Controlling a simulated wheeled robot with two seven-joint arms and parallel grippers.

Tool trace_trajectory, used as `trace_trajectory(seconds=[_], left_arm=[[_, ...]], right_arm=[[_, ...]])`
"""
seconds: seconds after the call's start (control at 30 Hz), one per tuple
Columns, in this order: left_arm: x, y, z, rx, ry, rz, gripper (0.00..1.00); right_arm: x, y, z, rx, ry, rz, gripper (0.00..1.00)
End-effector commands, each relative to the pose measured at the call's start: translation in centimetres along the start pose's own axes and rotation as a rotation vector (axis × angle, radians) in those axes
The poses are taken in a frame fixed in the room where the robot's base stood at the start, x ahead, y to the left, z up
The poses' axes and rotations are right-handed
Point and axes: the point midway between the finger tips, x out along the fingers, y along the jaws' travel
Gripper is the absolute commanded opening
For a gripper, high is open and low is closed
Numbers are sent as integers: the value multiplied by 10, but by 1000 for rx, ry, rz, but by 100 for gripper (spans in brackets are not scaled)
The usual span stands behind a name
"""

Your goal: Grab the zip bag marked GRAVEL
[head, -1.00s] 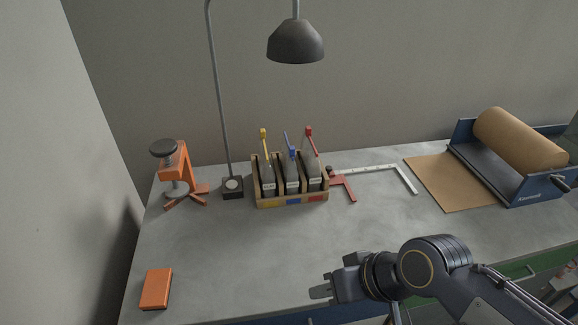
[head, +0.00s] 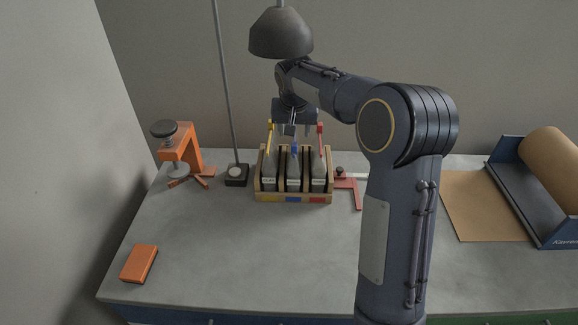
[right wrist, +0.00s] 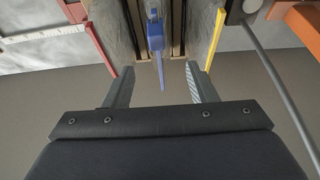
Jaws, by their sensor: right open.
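Three grey zip bags stand upright side by side in a wooden rack (head: 259,192). The left bag (head: 269,170) has a yellow slider, the middle bag (head: 293,172) a blue one (right wrist: 155,38), the right bag (head: 319,171) a red one. The left label seems to read CLAY; the other labels are too small to read, so I cannot tell which bag is GRAVEL. My right gripper (head: 291,128) is open and points down over the middle bag. In the right wrist view the blue slider lies between its open fingers (right wrist: 158,72). My left gripper is not in view.
A lamp shade (head: 281,33) hangs close above my right arm. A lamp stand base (head: 236,175) and orange clamp (head: 186,150) stand left of the rack. A red-and-white square (head: 347,186) lies to its right. The bench front is clear except for an orange block (head: 139,263).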

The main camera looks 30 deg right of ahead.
Motion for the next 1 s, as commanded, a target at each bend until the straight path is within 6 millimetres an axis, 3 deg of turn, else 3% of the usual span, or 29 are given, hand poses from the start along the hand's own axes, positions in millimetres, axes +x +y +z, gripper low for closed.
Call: trace_trajectory(seconds=[0.37,0.63,0.93,1.0], left_arm=[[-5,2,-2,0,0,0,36],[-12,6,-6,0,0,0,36],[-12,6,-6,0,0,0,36],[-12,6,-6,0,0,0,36]], right_arm=[[38,0,-6,2,6,17,52],[76,4,-6,1,6,15,52],[83,4,-6,2,8,13,52],[83,4,-6,2,8,13,45]])
